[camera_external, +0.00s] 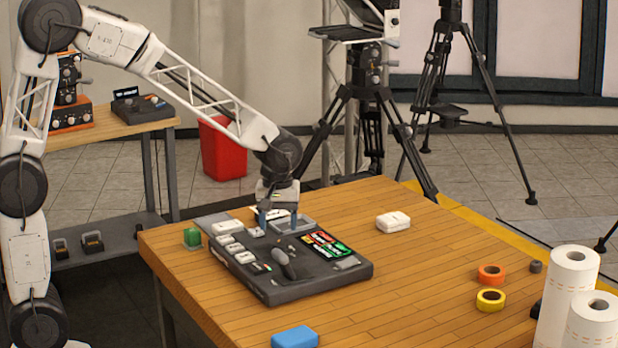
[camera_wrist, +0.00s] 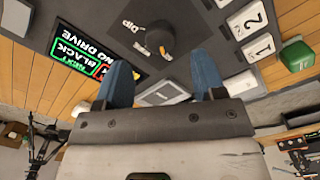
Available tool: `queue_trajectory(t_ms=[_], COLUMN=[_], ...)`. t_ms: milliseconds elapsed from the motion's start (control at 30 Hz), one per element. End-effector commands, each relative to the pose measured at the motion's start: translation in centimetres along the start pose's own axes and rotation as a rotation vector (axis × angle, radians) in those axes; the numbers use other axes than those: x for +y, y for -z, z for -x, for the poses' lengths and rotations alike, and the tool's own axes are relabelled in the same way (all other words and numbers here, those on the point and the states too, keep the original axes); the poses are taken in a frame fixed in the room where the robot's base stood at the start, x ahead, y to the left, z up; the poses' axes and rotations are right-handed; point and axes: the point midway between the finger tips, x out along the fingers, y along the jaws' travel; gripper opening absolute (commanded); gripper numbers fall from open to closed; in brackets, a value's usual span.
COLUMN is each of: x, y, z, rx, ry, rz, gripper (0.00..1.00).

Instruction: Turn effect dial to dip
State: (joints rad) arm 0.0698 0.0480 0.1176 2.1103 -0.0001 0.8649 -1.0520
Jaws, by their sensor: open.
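The effect dial (camera_wrist: 158,38) is a dark round knob on the console in the wrist view, with a small orange mark on its lower side. A white "DIP" label (camera_wrist: 133,26) is printed at its left. My gripper (camera_wrist: 161,62) is open, its two blue fingers apart. The dial shows above and between the fingertips in the picture, apparently untouched. In the external view my gripper (camera_external: 278,219) points down over the far part of the dark console (camera_external: 318,285). I cannot pick out the dial in that view.
The console carries white buttons (camera_external: 233,247), a dark lever (camera_external: 283,262) and a red-and-green lit display (camera_external: 326,245). A green block (camera_external: 192,237), white block (camera_external: 393,221) and blue block (camera_external: 295,338) lie around it.

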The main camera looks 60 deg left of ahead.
Motion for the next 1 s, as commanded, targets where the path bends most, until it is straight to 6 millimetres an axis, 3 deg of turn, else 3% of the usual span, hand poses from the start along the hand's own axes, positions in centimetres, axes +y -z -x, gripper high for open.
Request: queue_trajectory(t_ms=[400,833,867,1000], x=[0.0,0.0,0.0,0.0], y=[0.0,0.0,0.0,0.0], z=[-4.7,-5.4,-5.4,-5.4], rx=[-0.001,0.0,0.0,0.0], ry=[0.002,0.001,0.001,0.001], rz=[0.0,0.0,0.0,0.0], gripper=[0.63,0.63,0.62,0.4])
